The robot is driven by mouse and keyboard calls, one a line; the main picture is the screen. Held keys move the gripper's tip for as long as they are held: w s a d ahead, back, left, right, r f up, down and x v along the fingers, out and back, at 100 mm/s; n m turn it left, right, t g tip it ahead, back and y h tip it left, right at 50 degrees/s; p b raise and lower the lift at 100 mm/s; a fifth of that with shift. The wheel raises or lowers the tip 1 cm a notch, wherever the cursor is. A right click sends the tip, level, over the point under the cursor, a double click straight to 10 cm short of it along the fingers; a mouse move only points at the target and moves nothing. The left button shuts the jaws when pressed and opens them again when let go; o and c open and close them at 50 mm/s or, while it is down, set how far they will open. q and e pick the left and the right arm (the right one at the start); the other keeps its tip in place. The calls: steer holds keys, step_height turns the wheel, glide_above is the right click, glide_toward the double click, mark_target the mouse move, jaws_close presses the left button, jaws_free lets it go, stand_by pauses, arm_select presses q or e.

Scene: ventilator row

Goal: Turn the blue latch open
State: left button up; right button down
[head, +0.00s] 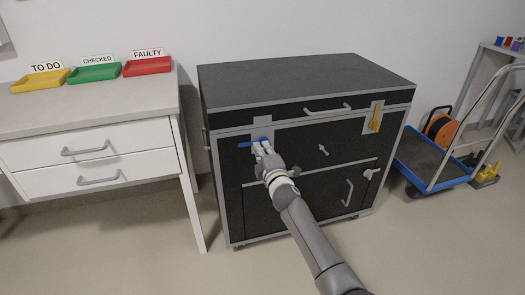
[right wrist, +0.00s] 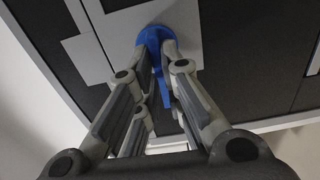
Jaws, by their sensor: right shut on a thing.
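The blue latch (head: 244,145) is on the upper left front of the dark cabinet (head: 308,75). Its lever lies roughly level and points left in the head view. My right gripper (head: 262,150) is at the latch and shut on it, covering part of it in the head view. In the right wrist view the latch's round blue hub (right wrist: 155,36) shows beyond the fingers, and its lever runs between the fingers of my right gripper (right wrist: 160,80). My left gripper is not in view.
A yellow latch (head: 375,118) is at the cabinet's upper right. A grey knob (head: 323,150) and drawer handle (head: 327,110) stick out from the front. A white desk (head: 90,115) with trays stands left; a blue-edged trolley (head: 435,160) stands right.

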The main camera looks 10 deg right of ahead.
steer(key=shift+f+n, duration=0.1)
steer(key=shift+n, duration=0.2)
steer(key=c, duration=1.6)
jaws_free()
steer(key=shift+o, duration=0.2)
steer(key=s, duration=1.2)
steer(key=shift+d, duration=0.2)
